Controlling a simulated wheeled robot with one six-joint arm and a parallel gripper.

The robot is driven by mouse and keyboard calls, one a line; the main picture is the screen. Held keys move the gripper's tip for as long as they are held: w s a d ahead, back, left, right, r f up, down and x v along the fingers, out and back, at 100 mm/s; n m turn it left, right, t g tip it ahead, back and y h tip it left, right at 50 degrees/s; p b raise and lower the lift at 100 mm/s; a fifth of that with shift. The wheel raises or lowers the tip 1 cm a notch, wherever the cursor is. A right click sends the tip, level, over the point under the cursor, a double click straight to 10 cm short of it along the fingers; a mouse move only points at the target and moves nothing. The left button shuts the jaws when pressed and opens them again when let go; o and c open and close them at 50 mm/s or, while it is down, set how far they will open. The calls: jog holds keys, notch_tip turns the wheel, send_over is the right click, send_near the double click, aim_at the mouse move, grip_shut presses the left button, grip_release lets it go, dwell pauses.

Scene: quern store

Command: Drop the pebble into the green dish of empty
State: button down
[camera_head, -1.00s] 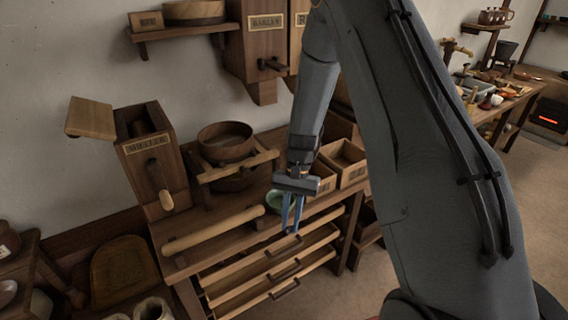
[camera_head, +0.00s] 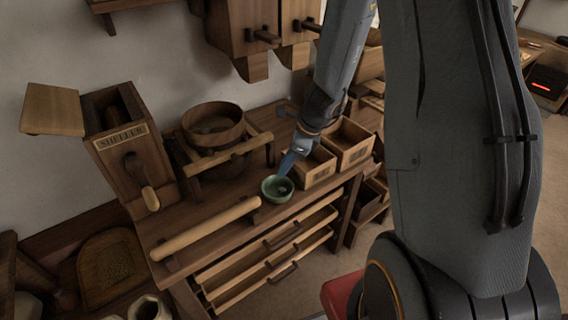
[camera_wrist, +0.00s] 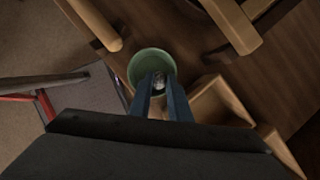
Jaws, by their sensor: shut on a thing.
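The green dish (camera_head: 270,194) stands on the bench top near its front edge, left of the small wooden boxes. My gripper (camera_head: 285,172) points down at the dish, its blue fingertips over the right part of the bowl. In the wrist view, my gripper (camera_wrist: 159,82) reaches over the green dish (camera_wrist: 138,66), with a small greyish pebble (camera_wrist: 158,83) between the fingertips. The gripper is shut on the pebble. I cannot tell exactly how high the pebble is above the dish's floor.
Two open wooden boxes (camera_head: 350,158) stand right of the dish. A round sieve (camera_head: 212,116) on a wooden frame stands behind it to the left. A pale roller (camera_head: 205,228) lies along the front edge at left. Partly open drawers (camera_head: 270,262) stick out below.

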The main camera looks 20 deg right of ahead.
jog(key=shift+f+b, duration=2)
jog(key=shift+f, duration=0.15)
jog(key=c, duration=1.6)
grip_release()
jog(key=shift+o, duration=0.2)
jog(key=v, duration=0.8)
jog(key=shift+p, duration=0.4)
jog(key=shift+a, duration=0.15)
